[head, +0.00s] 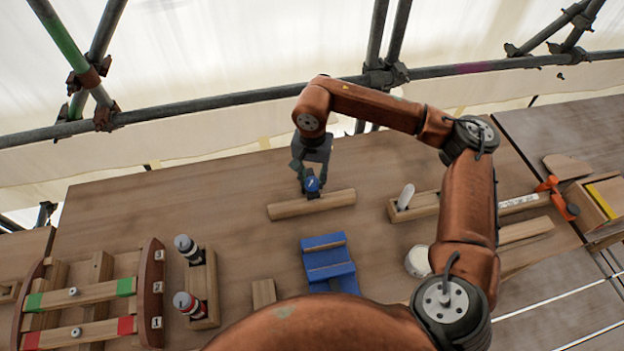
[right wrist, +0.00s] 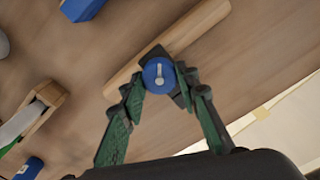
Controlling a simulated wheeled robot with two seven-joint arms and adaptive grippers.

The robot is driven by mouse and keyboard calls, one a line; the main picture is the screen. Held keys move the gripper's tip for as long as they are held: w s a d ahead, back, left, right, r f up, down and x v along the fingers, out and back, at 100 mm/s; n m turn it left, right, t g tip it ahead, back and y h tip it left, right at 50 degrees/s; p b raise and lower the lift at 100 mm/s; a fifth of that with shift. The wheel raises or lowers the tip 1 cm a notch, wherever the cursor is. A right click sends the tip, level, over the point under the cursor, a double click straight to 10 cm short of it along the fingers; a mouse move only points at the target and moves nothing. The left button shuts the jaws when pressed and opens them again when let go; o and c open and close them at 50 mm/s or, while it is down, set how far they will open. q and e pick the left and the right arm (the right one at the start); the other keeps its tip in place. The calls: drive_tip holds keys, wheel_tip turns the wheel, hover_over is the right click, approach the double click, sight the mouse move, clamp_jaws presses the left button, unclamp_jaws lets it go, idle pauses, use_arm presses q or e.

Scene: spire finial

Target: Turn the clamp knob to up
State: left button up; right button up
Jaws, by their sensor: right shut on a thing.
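The clamp knob (head: 312,184) is a round blue knob on a dark mount beside a wooden bar (head: 330,202) near the middle of the bench. In the right wrist view the knob (right wrist: 159,74) shows a white pointer mark, roughly upright in that picture. The mark is too small in the head view to read its direction. My right gripper (head: 308,174) reaches down over the knob from behind. Its green-padded fingers (right wrist: 160,82) are shut on the knob, one on each side. My left gripper is out of view.
A blue block (head: 328,255) lies in front of the bar. An orange clamp (head: 556,195) lies at right. Scaffold pipes (head: 200,105) run behind the bench.

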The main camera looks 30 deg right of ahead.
sight(312, 181)
drive_tip(key=n+b, duration=0.2)
drive_tip(key=n, duration=0.2)
drive_tip(key=shift+a, duration=0.1)
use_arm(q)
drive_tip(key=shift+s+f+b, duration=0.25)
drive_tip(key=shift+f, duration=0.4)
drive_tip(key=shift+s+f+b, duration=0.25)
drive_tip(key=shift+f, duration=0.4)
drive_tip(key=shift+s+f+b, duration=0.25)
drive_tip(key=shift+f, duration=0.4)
use_arm(e)
drive_tip(key=shift+n, duration=1.8)
drive_tip(key=shift+n, duration=0.3)
drive_tip(key=o, duration=1.2)
drive_tip(key=shift+c, duration=0.2)
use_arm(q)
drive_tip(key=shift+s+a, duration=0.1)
use_arm(e)
drive_tip(key=shift+r, duration=0.1)
wheel_tip(312, 181, up, 12)
